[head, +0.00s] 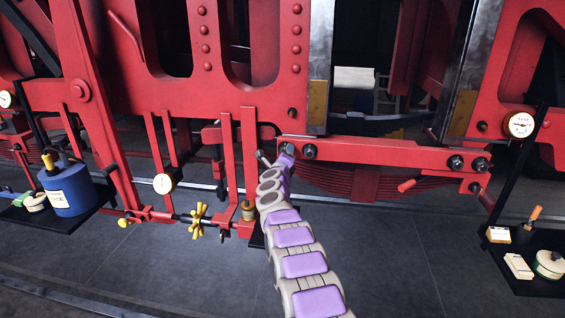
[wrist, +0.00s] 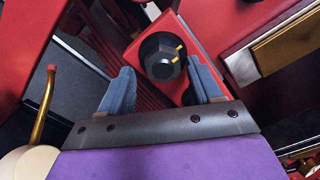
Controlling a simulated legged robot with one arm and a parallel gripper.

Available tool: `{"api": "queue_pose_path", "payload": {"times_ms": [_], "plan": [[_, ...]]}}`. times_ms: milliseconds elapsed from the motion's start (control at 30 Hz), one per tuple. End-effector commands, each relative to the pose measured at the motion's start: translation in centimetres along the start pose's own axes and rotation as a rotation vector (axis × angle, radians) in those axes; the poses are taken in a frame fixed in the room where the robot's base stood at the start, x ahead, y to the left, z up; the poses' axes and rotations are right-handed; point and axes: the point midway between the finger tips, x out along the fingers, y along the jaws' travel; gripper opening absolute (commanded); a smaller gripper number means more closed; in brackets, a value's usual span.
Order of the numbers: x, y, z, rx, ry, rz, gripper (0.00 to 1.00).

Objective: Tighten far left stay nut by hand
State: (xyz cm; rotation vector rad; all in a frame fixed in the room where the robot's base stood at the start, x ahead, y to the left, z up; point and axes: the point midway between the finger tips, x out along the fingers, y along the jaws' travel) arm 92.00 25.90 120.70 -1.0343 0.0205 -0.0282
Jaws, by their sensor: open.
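A red horizontal stay bar (head: 385,157) runs across the frame in the head view. Its far left nut (wrist: 162,62) is dark, hexagonal on a round washer, with yellow marks, and shows clearly in the wrist view. My gripper (wrist: 161,68) is open, its two blue-grey fingers on either side of the nut; I cannot tell whether they touch it. In the head view my gripper (head: 287,154) is at the bar's left end and mostly covers that nut. A second dark nut (head: 310,152) sits just right of it, and others (head: 456,163) are at the right end.
A leaf spring (head: 345,182) lies below the bar. Left are a dial gauge (head: 164,183), yellow valve handle (head: 199,220) and blue can (head: 70,191). A black tray (head: 545,282) with a tin stands right. A red-tipped brass rod (wrist: 45,105) is left of my gripper.

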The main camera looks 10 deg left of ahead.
Motion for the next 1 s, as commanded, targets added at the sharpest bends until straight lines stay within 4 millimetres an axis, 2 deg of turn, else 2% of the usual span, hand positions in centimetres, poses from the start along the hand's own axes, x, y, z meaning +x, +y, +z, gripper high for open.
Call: {"api": "queue_pose_path", "payload": {"times_ms": [167,467,1000], "plan": [[-0.5,-0.1,-0.1,0.000,0.002,-0.002,0.64],[-2.8,0.2,-0.1,-0.002,0.000,-0.002,0.64],[-8.4,0.2,0.0,-0.003,0.000,0.003,0.64]]}}
